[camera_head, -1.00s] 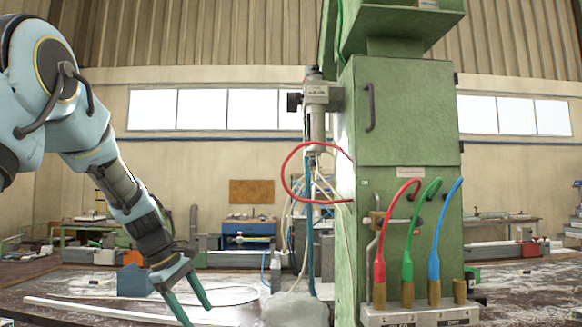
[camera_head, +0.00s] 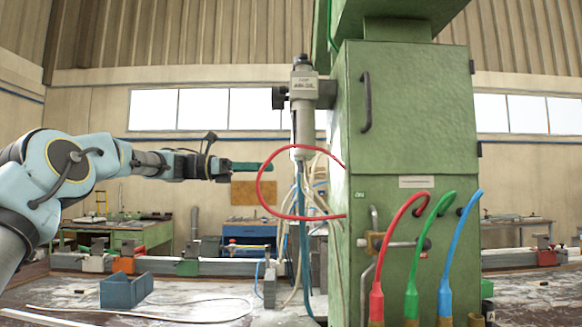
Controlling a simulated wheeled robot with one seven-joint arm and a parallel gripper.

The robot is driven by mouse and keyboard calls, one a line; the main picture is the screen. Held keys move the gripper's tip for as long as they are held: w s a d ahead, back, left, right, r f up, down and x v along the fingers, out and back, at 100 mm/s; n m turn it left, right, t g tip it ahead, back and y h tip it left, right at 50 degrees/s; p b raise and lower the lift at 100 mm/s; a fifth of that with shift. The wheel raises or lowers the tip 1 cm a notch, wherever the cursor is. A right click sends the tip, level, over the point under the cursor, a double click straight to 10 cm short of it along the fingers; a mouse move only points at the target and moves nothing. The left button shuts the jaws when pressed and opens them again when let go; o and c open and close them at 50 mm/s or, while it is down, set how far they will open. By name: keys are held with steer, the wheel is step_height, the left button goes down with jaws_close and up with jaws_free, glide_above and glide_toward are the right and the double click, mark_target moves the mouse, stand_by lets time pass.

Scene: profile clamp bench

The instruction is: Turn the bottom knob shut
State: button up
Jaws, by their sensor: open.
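A green machine column (camera_head: 400,130) stands right of centre. On its left side hangs a grey cylindrical unit (camera_head: 304,110) with a black knob (camera_head: 279,98) pointing left. Low on the column front is a brass valve fitting (camera_head: 376,243) with a metal rod running right to a dark knob (camera_head: 426,244), partly hidden behind the hoses. I cannot tell which is the bottom knob. My gripper (camera_head: 262,167) points right, level, below and left of the grey unit. Its teal fingers show nearly edge-on, open, holding nothing visible. It looks apart from the column.
Red (camera_head: 400,245), green (camera_head: 422,255) and blue (camera_head: 455,250) hoses curve down the column front. A red cable loop (camera_head: 262,200) and pale tubes hang near the fingertips. A blue bin (camera_head: 126,291) sits on the bench at left. The column has a black handle (camera_head: 365,100).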

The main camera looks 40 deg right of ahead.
mark_target(302, 169)
steer(key=p+x, duration=0.1)
steer(key=x, duration=0.7)
steer(key=shift+p, duration=0.35)
jaws_close()
